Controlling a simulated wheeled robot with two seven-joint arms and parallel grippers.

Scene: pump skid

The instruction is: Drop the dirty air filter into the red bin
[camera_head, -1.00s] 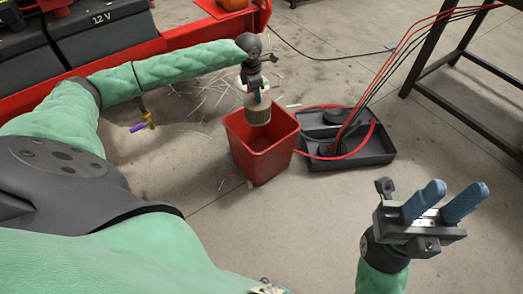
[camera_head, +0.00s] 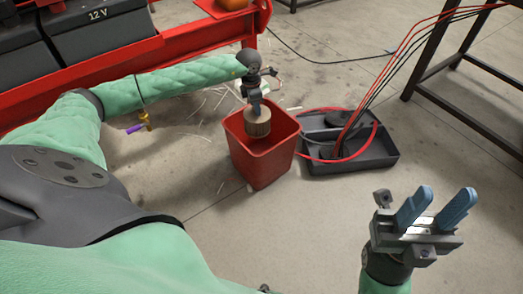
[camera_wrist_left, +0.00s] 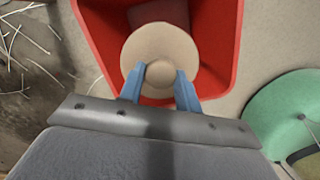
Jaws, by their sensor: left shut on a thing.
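The dirty air filter (camera_head: 257,122) is a tan, ribbed cylinder. My left gripper (camera_head: 256,104) is shut on its top knob and holds it upright at the mouth of the red bin (camera_head: 262,165). In the left wrist view the filter's round top (camera_wrist_left: 160,50) lies inside the outline of the bin's rim (camera_wrist_left: 228,45), with the blue fingers (camera_wrist_left: 160,85) on either side of the knob.
A dark grey tray (camera_head: 350,158) with black parts and a red hose stands right of the bin. Pale scraps litter the floor behind it. A red skid frame (camera_head: 120,60) with batteries is at the left, a dark metal stand (camera_head: 470,108) at the right. The front floor is clear.

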